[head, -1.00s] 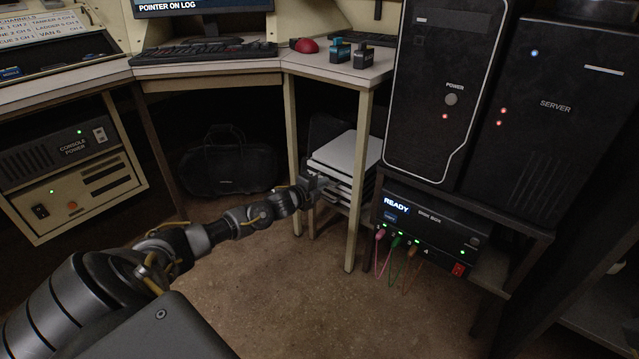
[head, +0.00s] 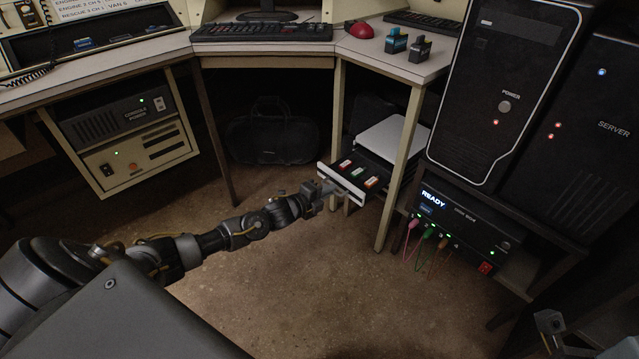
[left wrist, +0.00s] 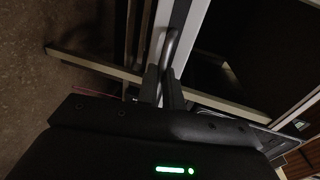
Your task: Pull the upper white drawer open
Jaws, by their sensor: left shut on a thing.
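The upper white drawer (head: 327,171) is pulled out of the white drawer unit (head: 393,138) under the desk. My left gripper (head: 338,190) is at the front of this drawer. In the left wrist view its fingers (left wrist: 165,85) are shut on the grey bar handle (left wrist: 171,45), beside the white drawer front (left wrist: 203,25). Part of what looks like my right gripper (head: 550,325) shows at the lower right edge of the head view, with its fingers unclear.
A desk leg (head: 400,180) stands just right of the open drawer. A black box with cables (head: 460,225) sits further right, under a tower computer (head: 505,90). A dark bag (head: 270,130) lies behind. The floor (head: 290,270) in front is clear.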

